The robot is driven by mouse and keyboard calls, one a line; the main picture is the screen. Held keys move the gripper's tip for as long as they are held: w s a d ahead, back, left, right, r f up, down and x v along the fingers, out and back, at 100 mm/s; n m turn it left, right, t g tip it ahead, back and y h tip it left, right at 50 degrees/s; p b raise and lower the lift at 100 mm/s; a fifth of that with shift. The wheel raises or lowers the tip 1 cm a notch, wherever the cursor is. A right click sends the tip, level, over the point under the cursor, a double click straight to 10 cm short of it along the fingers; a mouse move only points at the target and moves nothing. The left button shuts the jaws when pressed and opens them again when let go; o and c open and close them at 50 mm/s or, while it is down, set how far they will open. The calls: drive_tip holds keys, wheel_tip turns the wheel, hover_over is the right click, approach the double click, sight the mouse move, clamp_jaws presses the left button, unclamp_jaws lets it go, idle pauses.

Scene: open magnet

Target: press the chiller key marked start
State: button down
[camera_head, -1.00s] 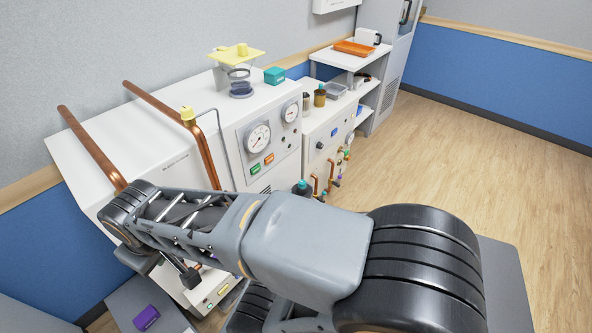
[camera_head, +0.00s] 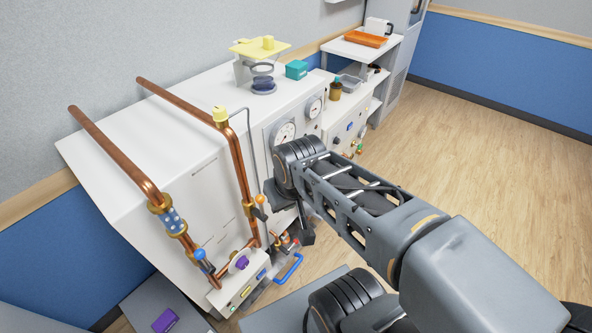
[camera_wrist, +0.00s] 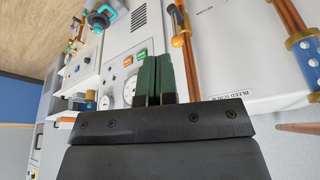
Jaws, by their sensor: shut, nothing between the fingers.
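The chiller is a white cabinet (camera_head: 130,125) with a grey panel carrying two round gauges, copper pipes and valves. In the wrist view its panel shows a green key (camera_wrist: 141,55) and an orange key (camera_wrist: 129,61) beside each other, near a gauge (camera_wrist: 130,85). Their lettering is too small to read, so I cannot tell which is start. My gripper (camera_wrist: 153,80) has its two green-faced fingers shut together and empty. In the wrist view the fingertips appear near the keys, with no contact visible. In the head view my arm hides both keys.
Copper pipes (camera_head: 239,170) with valves stand at the cabinet's front left, near my wrist. A blue-handled part (camera_head: 290,268) sits low in front. A second white unit (camera_head: 345,125) and a shelf with an orange tray (camera_head: 365,39) stand beyond. Wooden floor (camera_head: 480,140) is clear at right.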

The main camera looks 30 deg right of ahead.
drive_tip(key=w+d+f+m+y+b, duration=0.1)
drive_tip(key=w+f+m+y+b, duration=0.4)
drive_tip(key=f+m+b, duration=0.35)
drive_tip(key=w+f+m+y+b, duration=0.4)
drive_tip(key=f+m+y+b, duration=0.1)
drive_tip(key=f+m+b, duration=0.3)
drive_tip(key=w+d+f+m+t+h+b, duration=0.1)
drive_tip(key=w+d+f+m+t+b, duration=0.2)
drive_tip(key=d+m+t, duration=0.3)
drive_tip(key=w+d+f+m+t+h+b, duration=0.1)
drive_tip(key=w+d+f+m+t+b, duration=0.2)
drive_tip(key=w+d+f+m+t, duration=0.2)
drive_tip(key=d+f+m+t, duration=0.1)
drive_tip(key=d+m, duration=0.2)
drive_tip(key=d, duration=0.4)
drive_tip(key=shift+w+f+m+t+h, duration=0.2)
drive_tip(key=shift+m+t+h, duration=0.1)
drive_tip(key=shift+m+t, duration=0.1)
drive_tip(key=shift+w+a, duration=0.1)
drive_tip(key=shift+a, duration=0.05)
